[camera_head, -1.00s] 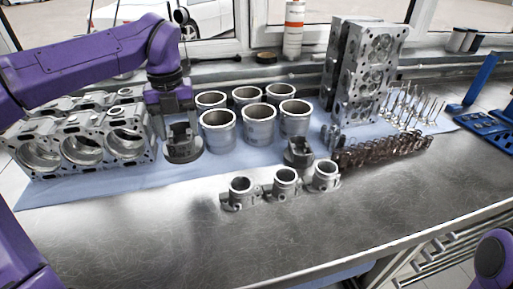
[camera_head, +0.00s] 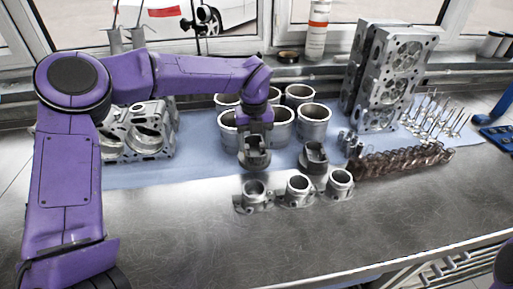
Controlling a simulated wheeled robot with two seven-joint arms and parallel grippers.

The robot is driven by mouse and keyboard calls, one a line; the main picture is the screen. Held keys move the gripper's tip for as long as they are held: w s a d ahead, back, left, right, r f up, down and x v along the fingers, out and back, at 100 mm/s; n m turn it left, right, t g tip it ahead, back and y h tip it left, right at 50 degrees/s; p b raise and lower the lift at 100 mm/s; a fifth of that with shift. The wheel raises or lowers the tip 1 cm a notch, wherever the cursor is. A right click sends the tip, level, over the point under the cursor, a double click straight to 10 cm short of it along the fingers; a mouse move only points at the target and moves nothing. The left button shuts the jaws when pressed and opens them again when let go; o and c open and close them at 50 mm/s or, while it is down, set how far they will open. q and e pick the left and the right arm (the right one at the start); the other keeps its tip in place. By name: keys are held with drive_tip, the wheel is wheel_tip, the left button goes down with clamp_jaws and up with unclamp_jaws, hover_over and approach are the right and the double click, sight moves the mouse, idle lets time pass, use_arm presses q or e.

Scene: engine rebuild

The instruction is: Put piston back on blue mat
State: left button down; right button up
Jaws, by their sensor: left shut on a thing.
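My left gripper (camera_head: 256,138) points down and is shut on a dark grey piston (camera_head: 255,159). The piston hangs upright below it, in front of the cylinder liners and behind the front row of small housings. I cannot tell whether its underside touches the blue mat (camera_head: 200,160), which spreads under the parts. A second, similar piston (camera_head: 314,158) stands on the mat just to the right of the held one. The fingertips are partly hidden by the wrist and the piston. My right gripper is out of view.
Several cylinder liners (camera_head: 314,126) stand behind the held piston. An engine block (camera_head: 145,135) is at the left, partly behind my arm. Small housings (camera_head: 298,191) stand close in front. Springs (camera_head: 405,160), valves (camera_head: 440,115) and a cylinder head (camera_head: 395,75) are at the right. The front bench (camera_head: 230,245) is clear.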

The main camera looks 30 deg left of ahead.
sight(257, 154)
use_arm(q)
drive_tip(key=shift+w+d+f, duration=0.2)
drive_tip(key=shift+d+f, duration=0.05)
wheel_tip(257, 154, down, 3)
drive_tip(key=shift+w+d+f+p, duration=0.15)
drive_tip(key=shift+p, duration=0.75)
drive_tip(key=shift+f+b, duration=0.3)
drive_tip(key=shift+c, duration=0.9)
unclamp_jaws()
drive_tip(key=shift+r, duration=0.1)
